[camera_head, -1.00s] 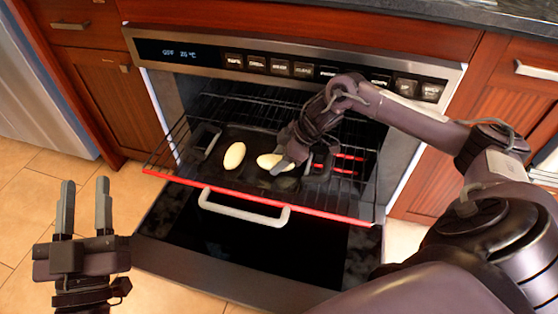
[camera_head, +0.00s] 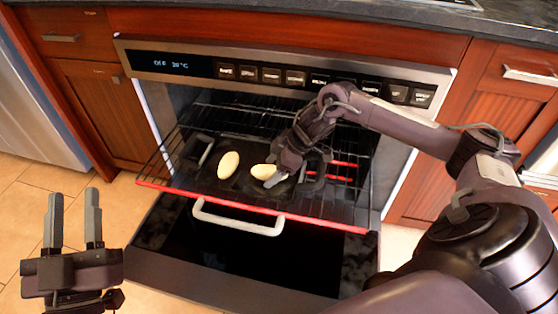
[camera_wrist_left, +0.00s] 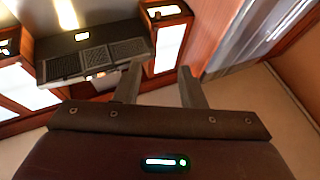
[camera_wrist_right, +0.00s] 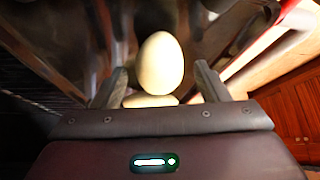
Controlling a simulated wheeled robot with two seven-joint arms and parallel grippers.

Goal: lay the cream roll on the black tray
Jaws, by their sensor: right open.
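Two cream rolls lie on the black tray (camera_head: 243,184) on the oven rack. The left roll (camera_head: 228,165) is fully visible. The right roll (camera_head: 262,171) is partly hidden behind my right gripper (camera_head: 297,180). My right gripper is open over the tray, at the right end of that roll. In the right wrist view, one roll (camera_wrist_right: 150,100) shows low between the open fingers, partly hidden by the gripper body, and another roll (camera_wrist_right: 161,62) stands out beyond the fingertips. I cannot tell whether a finger touches a roll. My left gripper (camera_head: 73,205) is open and empty over the floor.
The wire rack (camera_head: 345,205) is pulled out of the oven, with a red front edge. The white-handled oven door (camera_head: 238,220) lies open below it. The floor at left is free.

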